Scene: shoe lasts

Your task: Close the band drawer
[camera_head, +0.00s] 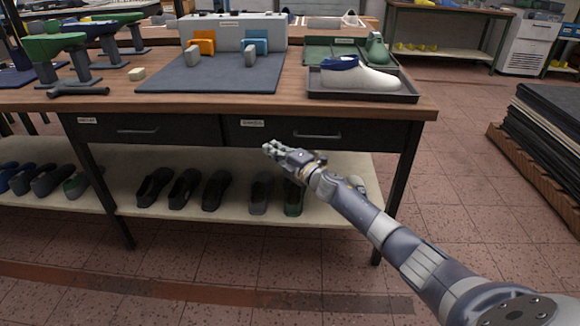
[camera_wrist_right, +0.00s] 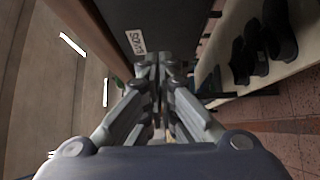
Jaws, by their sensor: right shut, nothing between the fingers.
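Two dark drawers sit side by side under the wooden workbench top: a left drawer (camera_head: 185,127) and a right drawer (camera_head: 290,124). Each has a bar handle and a small pale label; the right drawer's label (camera_head: 252,123) is too small to read surely. Both fronts look about flush with the frame; I cannot tell a small gap. My right gripper (camera_head: 268,150) is shut and empty, in front of the right drawer's lower edge, below its label and left of its handle (camera_head: 317,135). In the right wrist view, the closed fingers (camera_wrist_right: 156,62) point at a dark front beside a label (camera_wrist_right: 136,43). My left gripper is out of view.
A pale lower shelf (camera_head: 330,215) holds several shoes. On the bench are a blue-grey mat (camera_head: 210,85), a dark tray (camera_head: 362,97) with a white shoe last (camera_head: 360,77), and a hammer (camera_head: 78,91). Dark sheets (camera_head: 545,130) are stacked at the right. Floor in front is clear.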

